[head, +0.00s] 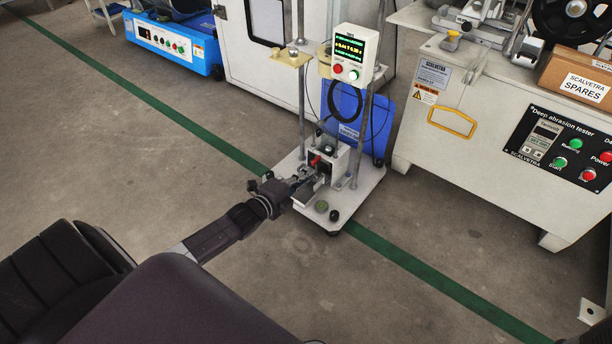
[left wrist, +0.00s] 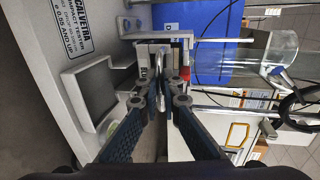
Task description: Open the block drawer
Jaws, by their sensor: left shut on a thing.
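The impact tester's small white block housing (head: 341,160) stands on a light base plate (head: 345,203) between upright rods. My left gripper (head: 301,180) reaches its front from the left. In the left wrist view, the left gripper (left wrist: 166,90) has its fingers closed on a slim silver handle (left wrist: 163,69) in front of the housing (left wrist: 148,50). I take this as the block drawer's handle; the fingers hide part of it. A grey tray with a dark inside (left wrist: 93,92) lies beside the fingers. How far the drawer stands out cannot be told. My right gripper is not in view.
A control box (head: 354,55) with lit display sits high on the tester. A blue container (head: 350,105) stands behind it. A white abrasion tester cabinet (head: 470,125) is at right. A green object (head: 321,206) lies on the plate's front. The floor at front is clear.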

